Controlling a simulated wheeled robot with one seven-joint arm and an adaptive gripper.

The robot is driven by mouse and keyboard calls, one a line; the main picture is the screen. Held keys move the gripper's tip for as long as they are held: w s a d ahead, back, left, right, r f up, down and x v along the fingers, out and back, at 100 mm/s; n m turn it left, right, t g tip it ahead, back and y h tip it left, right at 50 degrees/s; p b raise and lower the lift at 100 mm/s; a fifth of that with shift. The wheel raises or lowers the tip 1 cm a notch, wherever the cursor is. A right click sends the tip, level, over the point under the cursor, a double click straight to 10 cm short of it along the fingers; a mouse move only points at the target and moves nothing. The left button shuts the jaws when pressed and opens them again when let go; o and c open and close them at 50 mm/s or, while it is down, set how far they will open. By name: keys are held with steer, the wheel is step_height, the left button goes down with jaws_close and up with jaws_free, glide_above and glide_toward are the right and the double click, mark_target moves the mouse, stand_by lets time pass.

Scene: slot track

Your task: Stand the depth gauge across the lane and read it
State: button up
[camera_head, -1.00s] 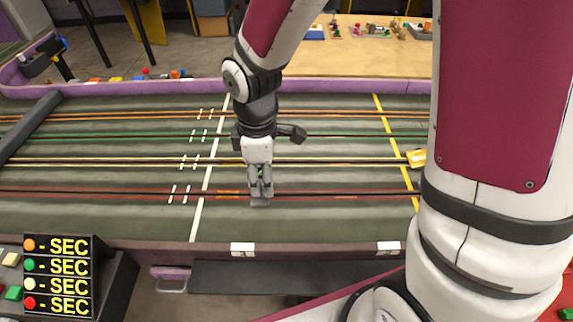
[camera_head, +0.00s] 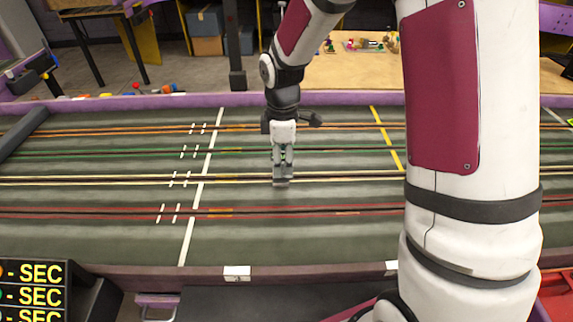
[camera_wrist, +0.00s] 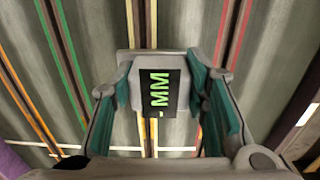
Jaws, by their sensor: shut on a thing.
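The depth gauge (camera_wrist: 158,92) is a pale grey block with a dark screen showing "- MM" in green, with no number. My gripper (camera_wrist: 160,78) is shut on it, a finger on either side. In the head view the gauge (camera_head: 283,182) is at the lower end of my gripper (camera_head: 283,164), over the cream-lined lane (camera_head: 340,178), just right of the white cross line. In the wrist view the cream-lined slot (camera_wrist: 146,25) runs beneath the gauge. I cannot tell whether the gauge touches the track.
The red-lined lane (camera_head: 320,212) is nearer; the green-lined (camera_head: 345,148) and orange-lined (camera_head: 340,128) lanes are farther. A purple rim (camera_head: 320,98) bounds the far side. A "SEC" board (camera_head: 32,290) stands front left. My arm hides the track at right.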

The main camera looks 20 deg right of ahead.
steer(key=shift+w+d+f, duration=0.15)
steer(key=shift+w+d, duration=0.7)
steer(key=shift+w, duration=0.1)
step_height(320, 180, down, 4)
steer(key=shift+r+b, duration=0.25)
steer(key=shift+b, duration=0.1)
steer(key=o, duration=1.2)
steer(key=shift+o, duration=0.2)
